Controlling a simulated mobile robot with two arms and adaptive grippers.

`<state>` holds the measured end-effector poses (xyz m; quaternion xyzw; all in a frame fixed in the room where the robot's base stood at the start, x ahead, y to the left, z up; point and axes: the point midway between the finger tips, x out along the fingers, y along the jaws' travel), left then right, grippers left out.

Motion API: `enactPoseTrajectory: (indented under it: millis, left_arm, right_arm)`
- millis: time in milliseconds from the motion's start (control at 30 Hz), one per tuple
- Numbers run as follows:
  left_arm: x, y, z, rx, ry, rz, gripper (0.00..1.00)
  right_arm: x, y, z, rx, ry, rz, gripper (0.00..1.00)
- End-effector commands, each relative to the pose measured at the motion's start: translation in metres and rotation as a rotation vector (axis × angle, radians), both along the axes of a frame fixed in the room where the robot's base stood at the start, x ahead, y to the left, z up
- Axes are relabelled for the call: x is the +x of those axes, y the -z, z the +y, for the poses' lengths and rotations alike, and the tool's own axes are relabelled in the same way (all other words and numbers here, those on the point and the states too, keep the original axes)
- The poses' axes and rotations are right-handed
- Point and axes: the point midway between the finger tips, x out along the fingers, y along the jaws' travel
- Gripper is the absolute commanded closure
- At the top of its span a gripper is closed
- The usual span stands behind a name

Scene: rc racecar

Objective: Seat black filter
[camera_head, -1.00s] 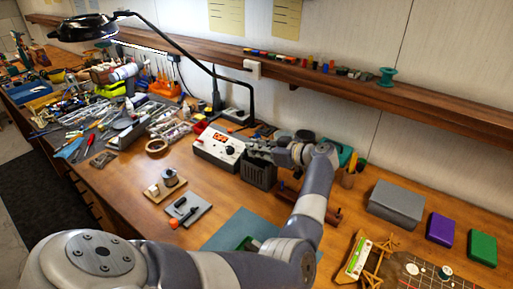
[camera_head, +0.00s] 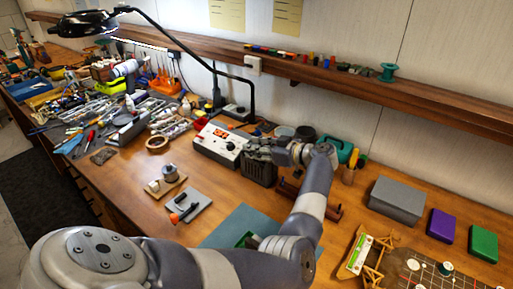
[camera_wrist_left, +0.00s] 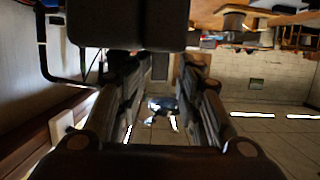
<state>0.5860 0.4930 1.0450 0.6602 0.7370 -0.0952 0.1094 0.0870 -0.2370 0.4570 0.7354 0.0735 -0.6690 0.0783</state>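I cannot single out the black filter for certain. A small black piece (camera_head: 181,198) lies on a grey plate (camera_head: 202,209) on the bench, with an orange-red piece (camera_head: 174,218) at its edge. A dark ribbed box (camera_head: 261,171) stands beside the white unit with a red display (camera_head: 219,144). My left gripper (camera_head: 254,149) is above or just behind that box; I cannot tell whether they touch. In the left wrist view its fingers (camera_wrist_left: 155,95) are apart with nothing seen between them, and a dark block (camera_wrist_left: 125,24) fills the upper part. My right gripper is out of view.
A metal cylinder on a wooden block (camera_head: 168,178) and a tape roll (camera_head: 158,144) are left on the bench. Cluttered tools lie further left. A grey box (camera_head: 396,199), purple box (camera_head: 441,225) and green box (camera_head: 484,244) stand right. A lamp arm (camera_head: 215,72) rises behind.

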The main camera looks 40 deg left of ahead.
Motion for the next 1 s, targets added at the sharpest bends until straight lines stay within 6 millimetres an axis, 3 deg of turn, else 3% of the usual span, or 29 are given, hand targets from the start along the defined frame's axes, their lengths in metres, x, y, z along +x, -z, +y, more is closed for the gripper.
enactPoseTrajectory:
  millis: [233,700,1000]
  left_arm:
    - [0.001,-0.001,-0.002,-0.01,0.005,0.002,0.65]
    - [-0.002,-0.086,-0.001,-0.001,0.002,-0.005,0.65]
    - [-0.003,-0.102,-0.001,0.0,0.0,-0.001,0.65]
  right_arm:
    - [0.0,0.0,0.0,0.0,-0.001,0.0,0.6]
    - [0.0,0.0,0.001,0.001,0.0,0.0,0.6]
    - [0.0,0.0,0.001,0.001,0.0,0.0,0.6]
